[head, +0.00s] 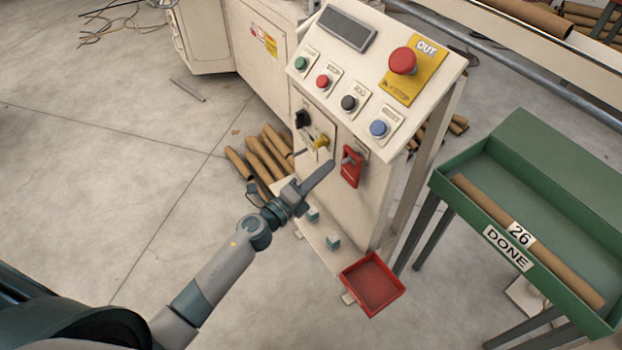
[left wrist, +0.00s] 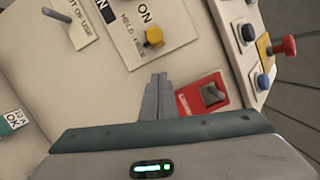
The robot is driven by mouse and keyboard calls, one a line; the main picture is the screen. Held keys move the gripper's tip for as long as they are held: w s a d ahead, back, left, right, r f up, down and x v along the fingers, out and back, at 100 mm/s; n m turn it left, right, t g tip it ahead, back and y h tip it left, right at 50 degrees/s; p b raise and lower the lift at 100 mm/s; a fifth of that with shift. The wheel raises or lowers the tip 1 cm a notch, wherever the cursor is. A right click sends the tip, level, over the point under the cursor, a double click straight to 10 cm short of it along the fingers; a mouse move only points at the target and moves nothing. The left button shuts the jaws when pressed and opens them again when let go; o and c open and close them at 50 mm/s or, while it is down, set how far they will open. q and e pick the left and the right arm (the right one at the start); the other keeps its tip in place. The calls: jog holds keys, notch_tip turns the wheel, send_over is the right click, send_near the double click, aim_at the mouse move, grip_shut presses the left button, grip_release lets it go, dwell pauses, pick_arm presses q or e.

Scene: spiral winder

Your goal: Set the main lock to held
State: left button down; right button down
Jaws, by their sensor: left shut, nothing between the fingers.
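I cannot tell for certain which part is the main lock. My left gripper (head: 325,170) is shut and empty, below the yellow knob and left of the red plate. Its closed fingers (left wrist: 158,82) point at the panel.
Above are several push buttons (head: 349,103) and a red mushroom button (head: 403,61). A red tray (head: 372,283) sits low in front. A green bin (head: 470,205) marked "DONE" stands right.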

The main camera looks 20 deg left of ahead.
aim_at(320, 142)
pick_arm(q)
jog(key=shift+w+a+r, duration=0.3)
jog(key=shift+w+a, duration=0.3)
jog(key=shift+a, duration=0.2)
jog(key=shift+w+a+r, duration=0.3)
jog(key=shift+w+a, duration=0.25)
jog(key=shift+a, duration=0.25)
pick_arm(e)
jog(key=shift+w+a+r, duration=0.25)
jog(key=shift+w, duration=0.05)
